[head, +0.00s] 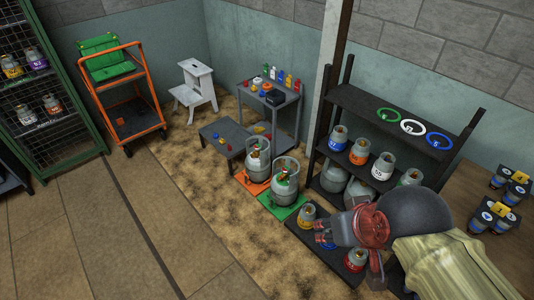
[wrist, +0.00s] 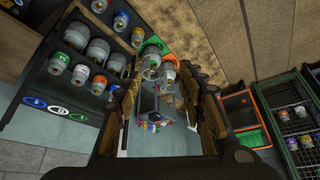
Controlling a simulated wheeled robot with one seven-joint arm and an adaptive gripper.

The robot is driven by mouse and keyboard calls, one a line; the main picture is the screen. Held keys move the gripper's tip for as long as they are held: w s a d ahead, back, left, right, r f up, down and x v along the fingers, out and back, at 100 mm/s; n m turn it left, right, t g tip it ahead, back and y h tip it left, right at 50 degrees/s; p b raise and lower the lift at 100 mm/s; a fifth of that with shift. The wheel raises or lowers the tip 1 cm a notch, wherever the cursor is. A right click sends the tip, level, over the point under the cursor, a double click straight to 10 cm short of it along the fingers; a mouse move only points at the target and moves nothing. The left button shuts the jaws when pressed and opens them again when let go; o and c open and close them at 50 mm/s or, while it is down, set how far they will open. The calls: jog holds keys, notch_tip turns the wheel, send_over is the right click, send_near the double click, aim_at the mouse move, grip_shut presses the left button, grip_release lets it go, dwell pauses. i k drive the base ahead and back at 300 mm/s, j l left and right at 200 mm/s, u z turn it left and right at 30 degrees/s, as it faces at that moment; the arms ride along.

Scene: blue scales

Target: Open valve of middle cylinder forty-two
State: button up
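Several gas cylinders are in view, and I cannot read the number forty-two on any. In the head view, one grey cylinder (head: 258,165) stands on an orange pad (head: 250,185) and another (head: 287,182) on a green pad (head: 273,205). Cylinders with blue (head: 336,146), orange (head: 358,158) and white (head: 381,170) bands stand on the black rack (head: 390,120). Smaller ones with yellow (head: 307,216) and red (head: 355,260) bands stand low in front. My gripper (wrist: 165,85) is open and empty in the wrist view; the pad cylinders show beyond its fingers.
A grey table (head: 275,100) with small coloured items and a low grey bench (head: 222,137) stand behind the pads. An orange cart (head: 130,110), a white step stool (head: 193,90) and a green mesh cage (head: 45,110) stand left. The floor at front left is clear.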

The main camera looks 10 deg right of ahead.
aim_at(256, 148)
jog(key=i+u, duration=0.1)
jog(key=i, duration=0.5)
jog(key=i+j, duration=0.2)
jog(key=i, duration=0.3)
jog(key=i+j, duration=0.2)
jog(key=i, duration=0.35)
jog(key=i+j, duration=0.2)
jog(key=i, duration=0.3)
jog(key=i+j+z, duration=0.1)
jog(key=i, duration=0.45)
